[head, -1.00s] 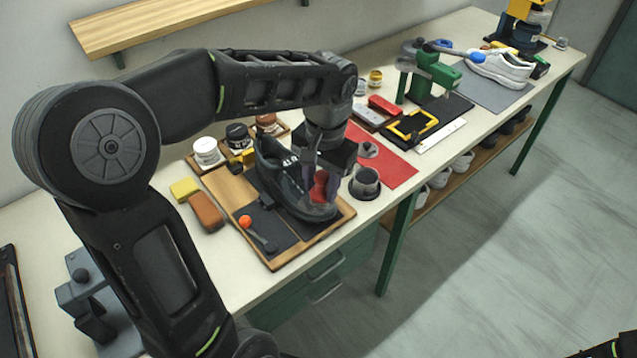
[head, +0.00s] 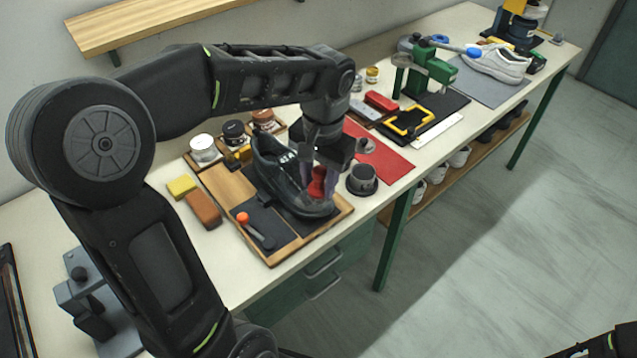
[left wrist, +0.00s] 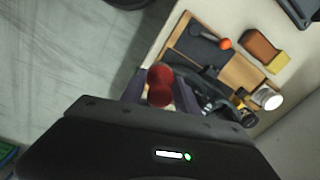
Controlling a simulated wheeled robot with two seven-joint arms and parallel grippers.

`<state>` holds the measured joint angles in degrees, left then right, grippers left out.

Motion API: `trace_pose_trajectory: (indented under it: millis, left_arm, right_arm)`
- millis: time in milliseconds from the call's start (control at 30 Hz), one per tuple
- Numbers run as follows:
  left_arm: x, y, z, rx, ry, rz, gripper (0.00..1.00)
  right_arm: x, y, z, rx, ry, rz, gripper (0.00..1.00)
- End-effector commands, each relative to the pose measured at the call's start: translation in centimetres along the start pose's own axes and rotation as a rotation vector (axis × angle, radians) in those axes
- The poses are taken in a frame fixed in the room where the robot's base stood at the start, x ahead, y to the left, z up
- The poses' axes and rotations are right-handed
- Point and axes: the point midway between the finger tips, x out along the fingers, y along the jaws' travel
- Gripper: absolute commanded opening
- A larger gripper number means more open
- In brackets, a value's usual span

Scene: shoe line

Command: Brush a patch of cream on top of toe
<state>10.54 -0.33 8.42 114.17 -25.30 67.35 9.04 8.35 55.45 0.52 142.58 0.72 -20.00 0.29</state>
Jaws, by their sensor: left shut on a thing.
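A dark glossy shoe (head: 273,168) lies on a wooden board, with its toe toward the front right. It shows partly in the left wrist view (left wrist: 213,92). My left gripper (head: 318,184) points down over the toe. Its fingers are shut on a red-handled tool (head: 317,181), whose rounded red handle also shows in the left wrist view (left wrist: 159,86). The tool's lower end is hidden, so I cannot tell whether it touches the toe. No patch of cream can be made out on the toe. My right gripper is out of view; only part of that arm shows at the lower right.
The wooden board (head: 233,187) also bears an orange-tipped tool (head: 260,236) on a dark mat. Lidded jars (head: 204,149) stand behind it, and a dark cup (head: 362,180) stands close right of the gripper. A brown block (head: 204,209) and yellow sponge (head: 182,187) lie left.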

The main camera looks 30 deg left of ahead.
Motion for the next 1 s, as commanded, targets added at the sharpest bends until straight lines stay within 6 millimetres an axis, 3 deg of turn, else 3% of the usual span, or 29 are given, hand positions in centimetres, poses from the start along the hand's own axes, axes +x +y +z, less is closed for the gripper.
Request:
trace_pose_trajectory:
  millis: [100, 700, 1000]
  left_arm:
    - [0.2, 0.0, 0.0, 0.000, 0.000, 0.000, 0.00]
    - [6.6, -2.2, -0.7, 0.000, -0.002, 0.001, 0.00]
    - [7.4, -2.7, -0.9, 0.000, -0.002, 0.001, 0.00]
  right_arm:
    - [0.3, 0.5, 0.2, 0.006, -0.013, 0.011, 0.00]
    - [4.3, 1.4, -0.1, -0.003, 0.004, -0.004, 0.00]
    - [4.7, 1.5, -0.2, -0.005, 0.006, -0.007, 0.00]
